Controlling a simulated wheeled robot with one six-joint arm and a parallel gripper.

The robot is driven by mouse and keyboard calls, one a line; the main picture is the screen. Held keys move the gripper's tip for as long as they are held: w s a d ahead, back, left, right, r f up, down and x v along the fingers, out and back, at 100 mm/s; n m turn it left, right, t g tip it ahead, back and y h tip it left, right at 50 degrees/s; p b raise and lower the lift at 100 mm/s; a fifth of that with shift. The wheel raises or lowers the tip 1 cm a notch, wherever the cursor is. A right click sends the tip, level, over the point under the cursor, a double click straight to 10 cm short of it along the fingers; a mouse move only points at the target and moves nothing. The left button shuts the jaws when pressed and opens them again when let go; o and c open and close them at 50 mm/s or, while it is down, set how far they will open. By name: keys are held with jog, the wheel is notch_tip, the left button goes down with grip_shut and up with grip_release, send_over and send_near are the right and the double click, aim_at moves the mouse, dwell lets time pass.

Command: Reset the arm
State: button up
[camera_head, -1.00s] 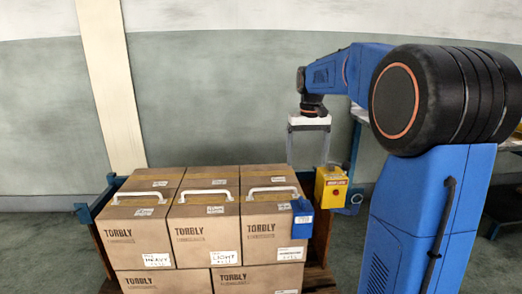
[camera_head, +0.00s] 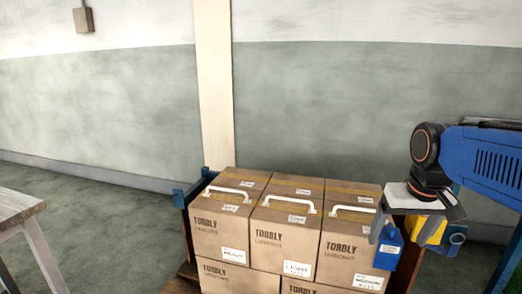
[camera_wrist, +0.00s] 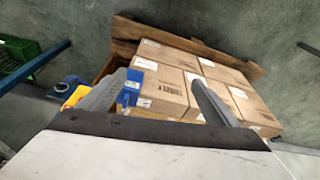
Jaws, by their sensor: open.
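My gripper (camera_head: 412,232) is at the right of the head view, pointing down beside the right end of the stacked boxes.
Cardboard boxes (camera_head: 268,240) with white handles stand stacked on a pallet. A yellow box (camera_head: 430,232) is behind my gripper. A wooden table (camera_head: 18,207) stands at the left, and a green crate (camera_wrist: 18,55) shows in the wrist view. The floor between table and pallet is clear.

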jog(key=s+a+f+n+t, duration=0.1)
jog(key=s+a+f, duration=0.2)
jog(key=s+f, duration=0.5)
jog(key=shift+s+a+f+t, duration=0.3)
jog(key=shift+s+t, duration=0.1)
jog(key=shift+s, duration=1.35)
